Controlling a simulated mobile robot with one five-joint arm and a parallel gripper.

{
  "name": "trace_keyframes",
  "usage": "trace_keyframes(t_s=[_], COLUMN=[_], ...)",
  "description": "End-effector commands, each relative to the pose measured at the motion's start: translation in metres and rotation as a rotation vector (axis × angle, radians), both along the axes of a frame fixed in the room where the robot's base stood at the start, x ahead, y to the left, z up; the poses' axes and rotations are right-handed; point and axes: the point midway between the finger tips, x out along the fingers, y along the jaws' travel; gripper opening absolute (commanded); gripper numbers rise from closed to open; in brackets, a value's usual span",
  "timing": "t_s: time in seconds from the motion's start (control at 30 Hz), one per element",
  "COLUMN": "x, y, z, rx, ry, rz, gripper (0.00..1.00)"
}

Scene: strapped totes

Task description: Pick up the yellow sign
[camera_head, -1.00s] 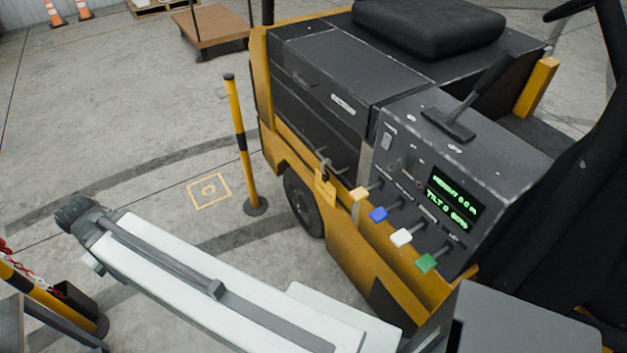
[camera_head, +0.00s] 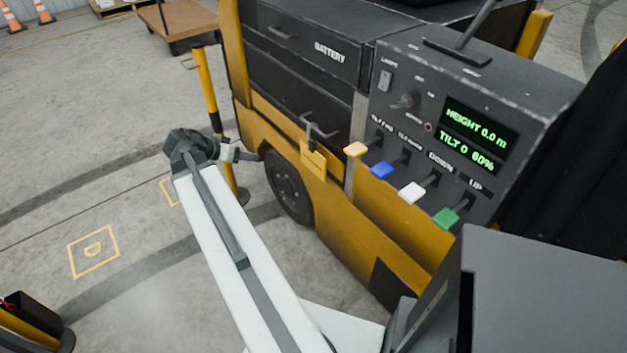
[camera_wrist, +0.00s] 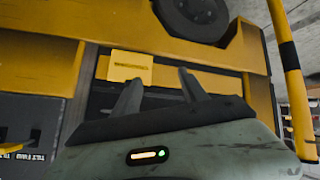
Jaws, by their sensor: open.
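The yellow sign (camera_head: 313,159) is a small plate hanging from a hook on the side of the forklift, below the battery drawer and left of the coloured levers. It also shows in the wrist view (camera_wrist: 130,67), past my left fingertip. My gripper (camera_head: 245,155) is left of the sign in the head view, at the end of my raised arm. In the wrist view my gripper (camera_wrist: 160,88) has its two fingers apart with nothing between them. The sign is apart from the fingers and lies mostly left of the gap between them.
The forklift body (camera_head: 340,235) fills the middle, with a wheel (camera_head: 289,187) below the sign. A yellow and black post (camera_head: 207,90) stands behind my gripper. Floor at left is open.

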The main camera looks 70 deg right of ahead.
Motion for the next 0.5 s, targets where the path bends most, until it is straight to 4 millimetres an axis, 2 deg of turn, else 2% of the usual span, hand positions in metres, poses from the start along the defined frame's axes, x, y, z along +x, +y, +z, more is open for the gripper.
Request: trace_keyframes(t_s=[0.03, 0.1, 0.2, 0.3, 0.4, 0.5], x=[-0.037, -0.077, -0.114, -0.129, -0.132, -0.135], y=[-0.038, -0.073, -0.101, -0.111, -0.113, -0.120], z=[-0.024, -0.022, -0.016, -0.010, -0.007, -0.012], rx=[-0.091, -0.207, -0.315, -0.363, -0.369, -0.367], ry=[-0.028, -0.062, -0.093, -0.106, -0.108, -0.108], rz=[-0.115, -0.231, -0.327, -0.365, -0.369, -0.369], gripper=[0.51, 0.51, 0.51, 0.51, 0.51, 0.51])
